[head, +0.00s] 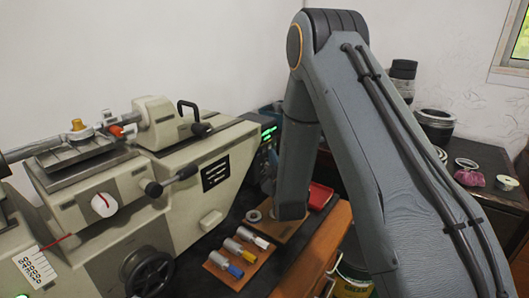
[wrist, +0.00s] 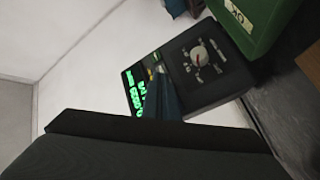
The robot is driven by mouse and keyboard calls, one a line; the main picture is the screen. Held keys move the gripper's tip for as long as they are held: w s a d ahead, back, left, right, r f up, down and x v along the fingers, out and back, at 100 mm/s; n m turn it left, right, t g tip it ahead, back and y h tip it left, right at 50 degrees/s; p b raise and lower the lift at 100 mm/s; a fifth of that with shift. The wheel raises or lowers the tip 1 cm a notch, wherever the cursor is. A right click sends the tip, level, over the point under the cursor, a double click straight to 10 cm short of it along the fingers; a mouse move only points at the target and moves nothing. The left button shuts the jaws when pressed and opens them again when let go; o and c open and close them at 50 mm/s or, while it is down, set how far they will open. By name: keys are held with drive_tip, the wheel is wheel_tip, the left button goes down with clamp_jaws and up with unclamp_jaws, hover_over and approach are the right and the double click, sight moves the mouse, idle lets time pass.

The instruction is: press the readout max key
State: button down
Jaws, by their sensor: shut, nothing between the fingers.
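The readout (wrist: 222,78) is a black box with glowing green digits, a round dial and a few small coloured keys, one of them yellow. It lies ahead in the wrist view, turned on its side. In the head view the readout (head: 267,138) is small and partly hidden behind my arm. My gripper (wrist: 162,84) is shut and empty, its dark narrow fingers pointing at the readout face between the digits and the dial. The fingertips overlap the key area, so I cannot tell which key is max, or whether they touch it.
A green bin (wrist: 255,22) marked OK stands beside the readout. In the head view a large cream lathe (head: 160,190) fills the left. Rings and dark cylinders stand on the right table (head: 490,165).

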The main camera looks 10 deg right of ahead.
drive_tip(key=shift+w+a, duration=0.25)
drive_tip(key=shift+w+a+b, duration=0.25)
drive_tip(key=shift+b, duration=0.05)
idle(0.7)
idle(0.3)
drive_tip(key=shift+s+d, duration=0.5)
drive_tip(key=shift+s, duration=0.05)
drive_tip(key=s+d+p, duration=0.1)
drive_tip(key=s+d, duration=0.2)
drive_tip(key=shift+s+d, duration=0.25)
drive_tip(key=shift+d, duration=0.05)
idle(0.4)
idle(0.5)
